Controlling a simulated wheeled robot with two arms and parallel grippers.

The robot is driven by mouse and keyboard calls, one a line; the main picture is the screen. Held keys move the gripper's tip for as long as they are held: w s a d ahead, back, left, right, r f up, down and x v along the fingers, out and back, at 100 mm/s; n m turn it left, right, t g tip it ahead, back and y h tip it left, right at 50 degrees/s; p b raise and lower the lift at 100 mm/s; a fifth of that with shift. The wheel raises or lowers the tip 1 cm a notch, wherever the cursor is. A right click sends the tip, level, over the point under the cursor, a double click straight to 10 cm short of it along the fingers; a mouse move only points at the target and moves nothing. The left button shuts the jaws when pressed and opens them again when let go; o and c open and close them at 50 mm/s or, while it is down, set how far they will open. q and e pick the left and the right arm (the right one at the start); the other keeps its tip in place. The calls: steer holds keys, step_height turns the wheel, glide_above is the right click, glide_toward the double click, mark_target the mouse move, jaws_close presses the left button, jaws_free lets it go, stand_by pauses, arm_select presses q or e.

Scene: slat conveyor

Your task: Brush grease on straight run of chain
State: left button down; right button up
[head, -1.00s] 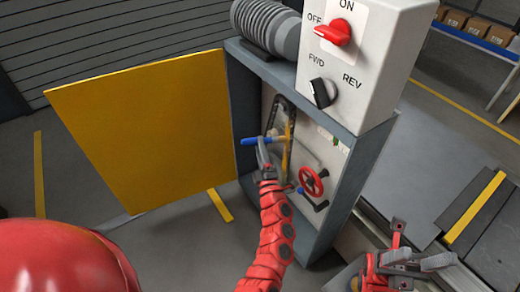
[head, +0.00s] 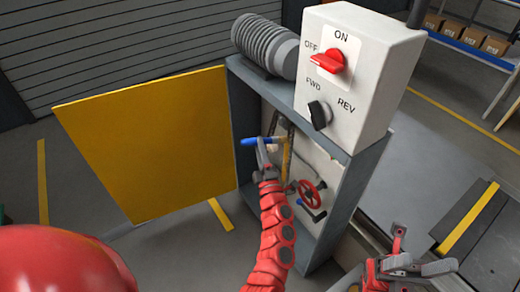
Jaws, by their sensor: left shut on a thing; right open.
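My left gripper (head: 263,144) is shut on a brush with a blue handle (head: 248,142). It holds the brush roughly level at the open side of the grey cabinet (head: 345,205). The handle points left and the other end points right, into the cabinet. The chain (head: 286,124) shows only as a small dark piece just above the brush. The gripper and arm hide much of the rest. I cannot tell whether the bristles touch the chain. My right gripper (head: 418,255) is open and empty at the lower right, away from the cabinet.
The yellow door (head: 150,145) stands open to the left. A red handwheel (head: 308,193) sits below the brush, inside the cabinet. On top are the control box (head: 375,75), with a red switch (head: 329,63) and a black FWD/REV knob (head: 318,114), and a ribbed grey motor (head: 265,45).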

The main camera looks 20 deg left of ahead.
arm_select(q)
steer(key=shift+r, duration=0.9)
step_height(320, 180, down, 18)
steer(key=b, duration=1.4)
